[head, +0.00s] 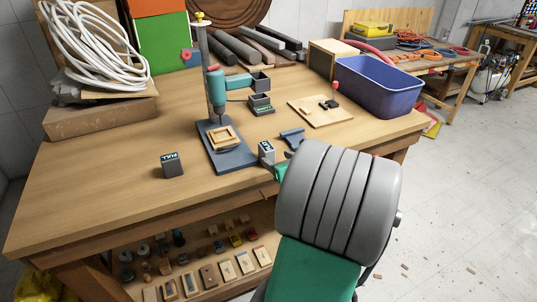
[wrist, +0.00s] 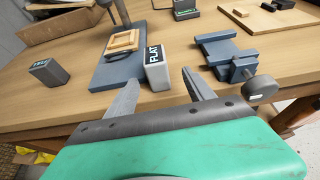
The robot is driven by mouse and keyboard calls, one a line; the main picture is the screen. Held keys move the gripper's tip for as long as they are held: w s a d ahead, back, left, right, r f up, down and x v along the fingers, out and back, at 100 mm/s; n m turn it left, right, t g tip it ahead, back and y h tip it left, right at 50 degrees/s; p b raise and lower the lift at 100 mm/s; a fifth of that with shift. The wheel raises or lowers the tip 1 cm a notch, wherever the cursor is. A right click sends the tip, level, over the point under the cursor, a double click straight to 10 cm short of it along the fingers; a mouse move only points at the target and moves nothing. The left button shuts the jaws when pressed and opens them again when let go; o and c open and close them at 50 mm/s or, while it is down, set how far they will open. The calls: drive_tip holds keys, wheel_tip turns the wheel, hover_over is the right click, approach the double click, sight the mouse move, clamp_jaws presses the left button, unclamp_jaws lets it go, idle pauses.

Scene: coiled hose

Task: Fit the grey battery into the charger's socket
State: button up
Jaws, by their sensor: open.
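A pale grey battery marked FLAT (wrist: 158,70) stands upright on the bench beside the drill press base; it also shows in the head view (head: 266,149). A darker grey battery marked FULL (head: 172,166) stands alone to the left, and in the wrist view too (wrist: 48,72). The charger (head: 262,106), a dark block with green lettering, sits behind the drill press base; only its lower part shows in the wrist view (wrist: 187,12). I cannot see into its socket. My gripper (wrist: 161,77) is open and empty, its fingers pointing towards the FLAT battery, one to each side in the picture.
The drill press (head: 216,95) stands on a dark base with a wooden frame (head: 223,138). A blue-grey vise (head: 292,138) is close right of the FLAT battery. A wooden board (head: 320,113) and blue bin (head: 376,92) lie farther right. The bench's left front is clear.

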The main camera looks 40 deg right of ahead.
sight(267, 153)
drive_tip(key=x, duration=0.8)
drive_tip(key=shift+a+r+p, duration=0.15)
drive_tip(key=shift+a+p, duration=0.1)
drive_tip(key=shift+p, duration=0.1)
clamp_jaws()
